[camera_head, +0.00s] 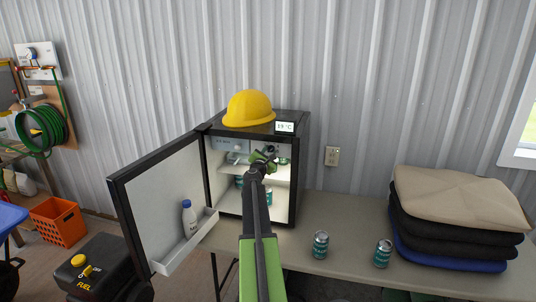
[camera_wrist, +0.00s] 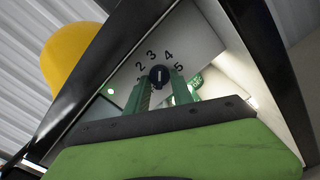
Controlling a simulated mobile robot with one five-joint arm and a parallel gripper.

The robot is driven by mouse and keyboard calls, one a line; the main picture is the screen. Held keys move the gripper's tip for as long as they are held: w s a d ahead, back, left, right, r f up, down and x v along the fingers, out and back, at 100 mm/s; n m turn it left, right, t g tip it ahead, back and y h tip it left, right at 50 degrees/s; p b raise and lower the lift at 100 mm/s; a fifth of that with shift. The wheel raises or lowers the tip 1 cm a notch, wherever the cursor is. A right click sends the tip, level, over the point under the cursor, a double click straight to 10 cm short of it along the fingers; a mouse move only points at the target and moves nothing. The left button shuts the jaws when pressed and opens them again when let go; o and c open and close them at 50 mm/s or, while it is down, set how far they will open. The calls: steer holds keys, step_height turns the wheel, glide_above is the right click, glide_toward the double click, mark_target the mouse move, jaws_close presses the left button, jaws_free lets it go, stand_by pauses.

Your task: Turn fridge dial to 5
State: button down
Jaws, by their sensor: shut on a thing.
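The small black fridge (camera_head: 303,165) stands on the table with its door (camera_head: 165,190) swung open to the left. Its dial (camera_wrist: 159,74) is a dark round knob on the pale panel inside the top, with numbers 2 to 5 visible around it in the wrist view. The knob's light mark stands nearly upright in that view, roughly between 3 and 4; its exact setting is hard to tell. My gripper (camera_wrist: 164,85) has its green fingers shut on the dial, one on each side. In the head view my gripper (camera_head: 264,157) reaches into the fridge's upper opening and mostly hides the dial.
A yellow hard hat (camera_head: 249,108) and a small temperature display (camera_head: 285,127) sit on top of the fridge. A bottle (camera_head: 189,219) stands in the door shelf.

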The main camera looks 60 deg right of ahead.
steer(key=m, duration=0.4)
steer(key=shift+s+d+r+m, duration=0.1)
steer(key=shift+d+m, duration=0.05)
steer(key=shift+m, duration=0.15)
steer(key=m, duration=0.3)
steer(key=shift+m, duration=0.4)
steer(key=m, duration=0.4)
steer(key=shift+r, duration=0.15)
steer(key=shift+m, duration=1.8)
steer(key=shift+m+p, duration=0.3)
steer(key=c, duration=1.1)
jaws_free()
